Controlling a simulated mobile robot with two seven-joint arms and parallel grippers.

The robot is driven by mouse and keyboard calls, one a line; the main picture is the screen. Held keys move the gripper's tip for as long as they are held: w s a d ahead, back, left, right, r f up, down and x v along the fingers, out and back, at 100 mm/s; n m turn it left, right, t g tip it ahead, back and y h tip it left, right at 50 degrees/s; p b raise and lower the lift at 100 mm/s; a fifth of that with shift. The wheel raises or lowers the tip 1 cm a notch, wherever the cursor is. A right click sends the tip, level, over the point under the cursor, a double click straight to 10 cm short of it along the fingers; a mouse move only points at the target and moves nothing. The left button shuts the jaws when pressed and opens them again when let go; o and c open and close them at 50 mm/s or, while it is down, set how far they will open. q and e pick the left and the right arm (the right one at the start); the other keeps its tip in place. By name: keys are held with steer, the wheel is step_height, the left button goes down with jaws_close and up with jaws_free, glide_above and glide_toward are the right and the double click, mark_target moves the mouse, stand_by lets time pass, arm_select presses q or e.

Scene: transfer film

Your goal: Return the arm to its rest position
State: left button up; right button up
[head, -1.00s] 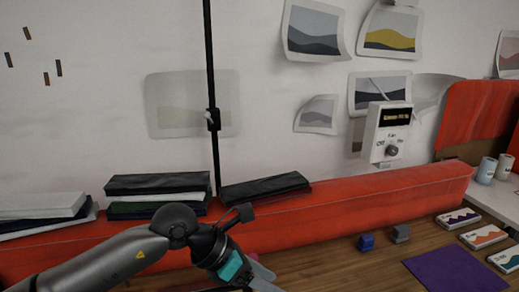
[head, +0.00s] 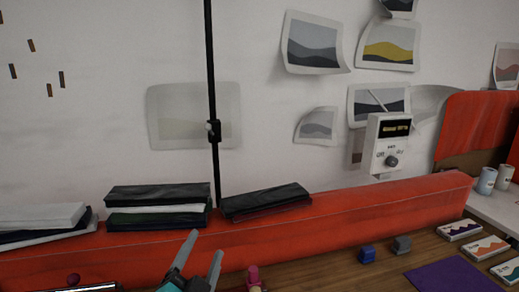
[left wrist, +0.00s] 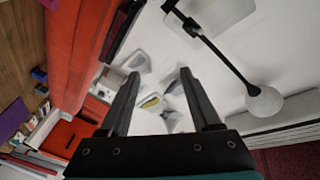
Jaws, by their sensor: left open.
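My left gripper (head: 206,243) is at the bottom of the head view, in front of the red padded ledge (head: 330,220). Its two grey fingers point up and stand apart, with nothing between them. In the left wrist view the fingers (left wrist: 160,75) are also spread and empty, with the white wall and its pictures beyond. Most of the left arm is below the head view's edge. My right gripper does not show.
Black and white stacked slabs (head: 158,205) lie on the ledge. A thin black pole (head: 212,110) stands before the wall. A control box (head: 388,145) hangs at right.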

arm_select(q)
steer(key=s+a+f+n+g+y, duration=0.1)
steer(key=s+a+f+n+g, duration=0.25)
steer(key=f, duration=0.35)
steer(key=s+a+f+n+g+y, duration=0.2)
steer(key=s+f+g, duration=0.25)
steer(key=f, duration=0.25)
steer(key=s+f+n+g+h, duration=0.1)
steer(key=s+f+g, duration=0.25)
steer(key=s, duration=0.45)
steer(key=s+f+n+g+h, duration=0.1)
steer(key=s+f+n+g, duration=0.15)
steer(key=s+f, duration=0.4)
step_height(320, 180, down, 24)
steer(key=s+r+m+g+b, duration=0.1)
steer(key=s+g+b, duration=0.15)
steer(key=b, duration=0.25)
steer(key=s+a+f+b, duration=0.1)
steer(key=s+f+b, duration=0.1)
steer(key=s+f, duration=0.6)
steer(key=s+a+f+b, duration=0.2)
steer(key=s+f, duration=0.6)
steer(key=f, duration=0.5)
steer(key=shift+g+y+b, duration=0.3)
steer(key=shift+g+b, duration=0.05)
steer(key=shift+b, duration=0.3)
